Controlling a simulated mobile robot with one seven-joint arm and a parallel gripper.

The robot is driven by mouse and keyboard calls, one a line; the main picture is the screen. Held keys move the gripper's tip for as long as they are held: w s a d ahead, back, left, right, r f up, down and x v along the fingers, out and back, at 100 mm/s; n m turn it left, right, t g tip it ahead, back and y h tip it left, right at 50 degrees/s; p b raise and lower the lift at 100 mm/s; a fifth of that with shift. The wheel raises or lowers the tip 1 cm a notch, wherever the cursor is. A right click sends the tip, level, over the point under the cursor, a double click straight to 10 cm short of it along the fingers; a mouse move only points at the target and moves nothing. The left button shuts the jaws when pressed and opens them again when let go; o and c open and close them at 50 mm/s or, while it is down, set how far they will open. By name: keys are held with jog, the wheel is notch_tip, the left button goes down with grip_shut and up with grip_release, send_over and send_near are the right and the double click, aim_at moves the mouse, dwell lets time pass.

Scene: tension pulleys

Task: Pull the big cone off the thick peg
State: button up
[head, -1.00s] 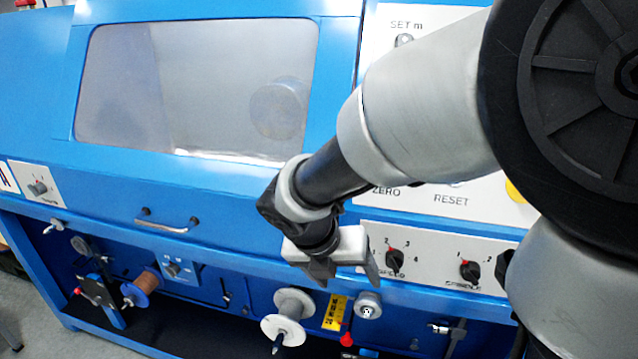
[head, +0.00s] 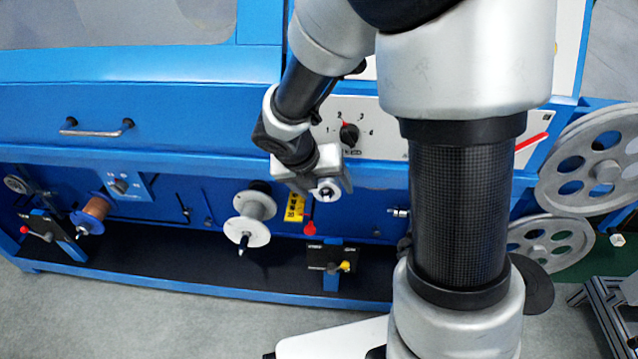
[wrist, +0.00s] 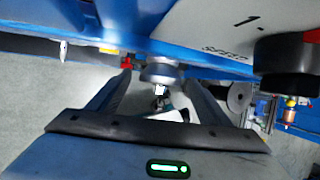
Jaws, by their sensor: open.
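A silver round piece that looks like the big cone (head: 327,194) sits on the front of the blue machine, under the panel edge. A small bright-ended peg shows at its middle. My gripper (head: 322,186) is open at the cone, with one finger to each side of it in the head view. In the wrist view, the cone (wrist: 160,70) lies between the two spread fingers of my gripper (wrist: 158,79), near their tips. A gap seems to show on both sides, but I cannot tell whether a finger touches. The peg is mostly hidden.
A white flanged spool (head: 254,206) with a dark tip stands left of the gripper. A red knob (head: 309,229) hangs just below. A black block with a yellow knob (head: 332,259) is lower down. The control panel (head: 375,128) with a dial is above.

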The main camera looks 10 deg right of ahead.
aim_at(323, 200)
jog(key=shift+f, duration=0.1)
jog(key=shift+c, duration=0.5)
jog(key=c, duration=1.1)
jog(key=shift+s, duration=0.1)
jog(key=shift+s+a, duration=0.1)
jog(key=shift+s, duration=0.15)
jog(key=shift+s+a+p, duration=0.2)
jog(key=shift+s, duration=0.5)
jog(key=shift+s+a+p, duration=0.15)
jog(key=shift+s+a, duration=0.05)
jog(key=shift+s, duration=0.5)
jog(key=shift+s+a, duration=0.25)
jog(key=shift+s, duration=0.55)
jog(key=shift+s+a, duration=0.25)
jog(key=shift+s, duration=0.5)
